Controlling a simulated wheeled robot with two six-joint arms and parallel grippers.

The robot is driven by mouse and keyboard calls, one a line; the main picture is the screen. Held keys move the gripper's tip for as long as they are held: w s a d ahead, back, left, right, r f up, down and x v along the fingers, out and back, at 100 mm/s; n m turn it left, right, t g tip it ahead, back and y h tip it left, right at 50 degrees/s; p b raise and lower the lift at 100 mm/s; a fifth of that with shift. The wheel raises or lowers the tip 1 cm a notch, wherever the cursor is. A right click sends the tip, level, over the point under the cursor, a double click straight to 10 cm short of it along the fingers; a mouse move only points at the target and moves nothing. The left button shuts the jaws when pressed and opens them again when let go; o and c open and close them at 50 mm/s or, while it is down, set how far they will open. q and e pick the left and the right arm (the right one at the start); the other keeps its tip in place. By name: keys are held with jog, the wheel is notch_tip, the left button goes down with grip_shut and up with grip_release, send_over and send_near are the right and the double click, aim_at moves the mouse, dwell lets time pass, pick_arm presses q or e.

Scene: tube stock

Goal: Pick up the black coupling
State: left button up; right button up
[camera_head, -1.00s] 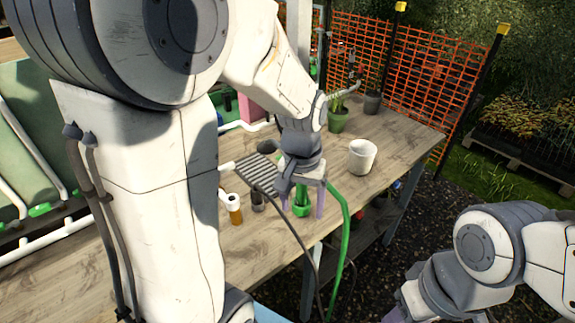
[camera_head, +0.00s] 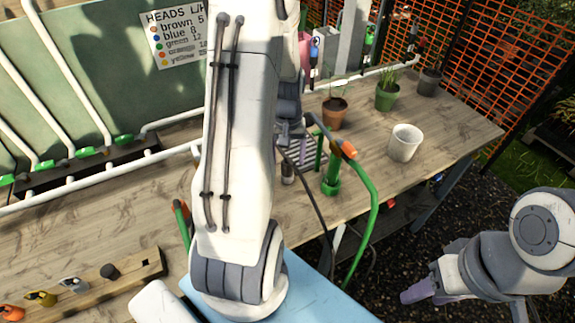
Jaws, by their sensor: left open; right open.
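A small black piece (camera_head: 110,271) sits on a wooden strip at the lower left and looks like the black coupling. A small dark cylinder (camera_head: 287,173) also stands on the bench near the middle; I cannot tell which of the two is the coupling. My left gripper (camera_head: 298,143) is open, over the bench just behind the dark cylinder and partly hidden by my own arm. It is far from the black piece on the strip. My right gripper (camera_head: 418,290) is open at the lower right, off the bench's front edge.
The wooden strip (camera_head: 135,272) also carries orange, yellow and grey pieces. A green fitting (camera_head: 331,182) and hose stand right of the dark cylinder. A white pot (camera_head: 404,143) and potted plants (camera_head: 387,95) stand farther right. White pipes run along the back left.

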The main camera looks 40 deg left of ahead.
aim_at(287, 165)
pick_arm(q)
notch_tip(287, 165, down, 4)
jog(key=shift+s+r, duration=0.15)
grip_shut()
jog(key=shift+r, duration=0.15)
notch_tip(287, 165, up, 10)
jog(key=shift+f, duration=0.1)
dwell(0.4)
jog(key=shift+r+p, duration=2.25)
jog(key=shift+r, duration=0.3)
jog(key=shift+f, duration=0.1)
